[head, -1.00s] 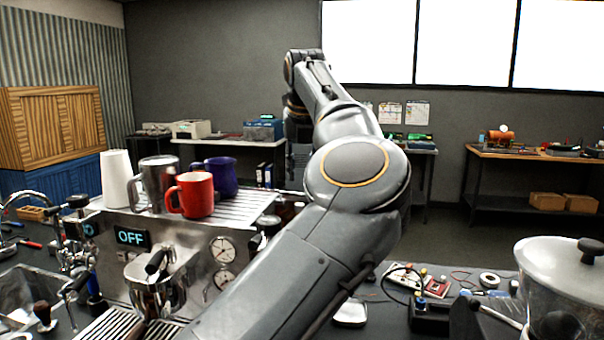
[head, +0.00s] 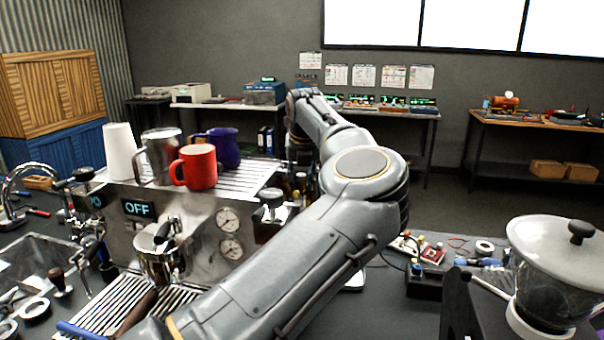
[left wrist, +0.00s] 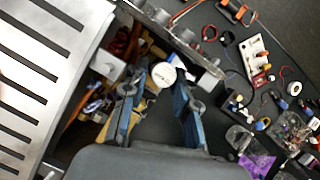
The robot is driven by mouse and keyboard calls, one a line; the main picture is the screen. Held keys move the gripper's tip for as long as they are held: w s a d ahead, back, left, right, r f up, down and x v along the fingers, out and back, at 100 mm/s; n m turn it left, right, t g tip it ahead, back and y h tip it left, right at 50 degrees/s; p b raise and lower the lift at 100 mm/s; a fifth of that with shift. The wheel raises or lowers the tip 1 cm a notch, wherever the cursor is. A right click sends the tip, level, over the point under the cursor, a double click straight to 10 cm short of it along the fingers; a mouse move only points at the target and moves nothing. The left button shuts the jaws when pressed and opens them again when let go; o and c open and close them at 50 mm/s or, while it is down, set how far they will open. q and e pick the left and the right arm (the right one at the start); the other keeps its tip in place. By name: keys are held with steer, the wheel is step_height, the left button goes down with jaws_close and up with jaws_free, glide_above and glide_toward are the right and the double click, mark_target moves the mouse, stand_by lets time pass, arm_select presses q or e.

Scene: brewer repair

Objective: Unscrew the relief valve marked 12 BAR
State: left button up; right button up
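The espresso machine (head: 205,235) stands at left with its OFF display and two gauges facing me. In the left wrist view a round white cap (left wrist: 164,75) with small dark marking, too small to read, shows beside the machine's slotted top. It may be the relief valve. My left gripper (left wrist: 160,88) has its two blue fingers apart, with the cap seen between the tips; I cannot tell whether they touch it. In the head view the left gripper is behind the machine, mostly hidden by my arm. My right gripper is not in view.
A red mug (head: 195,167), a steel mug (head: 160,155), a purple mug (head: 222,148) and white cups (head: 119,152) stand on the machine's top. A grinder (head: 550,265) is at right. Small parts and tools lie on the bench between.

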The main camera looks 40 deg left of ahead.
arm_select(q)
jaws_close()
steer(key=shift+r+n+p, duration=0.2)
steer(key=shift+n+p, duration=0.5)
steer(key=shift+p, duration=0.1)
steer(key=shift+w+d+n+g+y+p, duration=0.1)
steer(key=shift+n+g+y+p, duration=0.35)
steer(key=shift+n+p, duration=0.9)
steer(key=shift+n, duration=0.05)
steer(key=shift+f+g, duration=0.2)
steer(key=shift+g, duration=0.05)
